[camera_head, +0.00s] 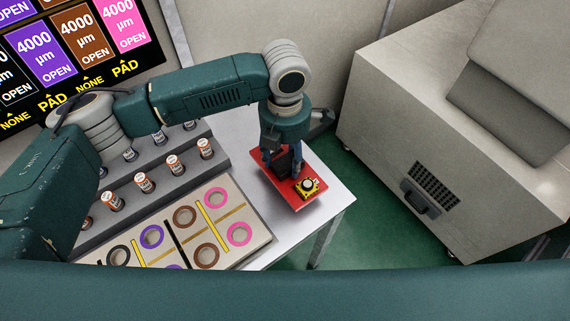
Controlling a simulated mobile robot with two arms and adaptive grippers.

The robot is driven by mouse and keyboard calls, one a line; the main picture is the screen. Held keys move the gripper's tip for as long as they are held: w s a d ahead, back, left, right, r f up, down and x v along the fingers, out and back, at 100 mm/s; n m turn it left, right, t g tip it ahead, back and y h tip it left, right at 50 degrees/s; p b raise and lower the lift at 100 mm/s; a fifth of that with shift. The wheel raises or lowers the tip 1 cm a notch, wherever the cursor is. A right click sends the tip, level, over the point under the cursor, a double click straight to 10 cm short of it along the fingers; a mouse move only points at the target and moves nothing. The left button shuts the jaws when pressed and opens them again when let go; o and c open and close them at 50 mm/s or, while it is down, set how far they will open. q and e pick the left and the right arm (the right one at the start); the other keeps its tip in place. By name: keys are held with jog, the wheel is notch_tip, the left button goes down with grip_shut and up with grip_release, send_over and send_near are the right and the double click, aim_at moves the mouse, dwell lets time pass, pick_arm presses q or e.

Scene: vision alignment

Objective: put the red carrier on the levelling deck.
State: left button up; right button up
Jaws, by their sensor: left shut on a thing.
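The red carrier (283,189) is a flat red plate at the right end of the white table. A small yellow part with a round black-and-white top (308,187) sits on its near right corner. My left gripper (282,167) points down over the carrier's far part and is shut on it at a dark upright piece, partly hidden by the fingers. I cannot tell whether the carrier touches the table or hangs just above it. No surface is clearly recognisable as the levelling deck. My right gripper is out of view.
A beige board (262,232) with coloured rings lies left of the carrier. Behind it, a grey stepped rack (178,187) holds several small labelled bottles. A screen (75,50) stands at the back left. A large beige cabinet (400,125) stands right, across green floor.

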aim_at(285, 168)
pick_arm(q)
notch_tip(285, 168, down, 4)
jog(key=shift+r+p, duration=0.15)
jog(key=shift+p, duration=0.15)
jog(key=shift+f, duration=0.3)
jog(key=shift+f, duration=0.2)
jog(key=o, duration=1.6)
jog(key=shift+o, duration=0.2)
jog(key=shift+r, duration=0.1)
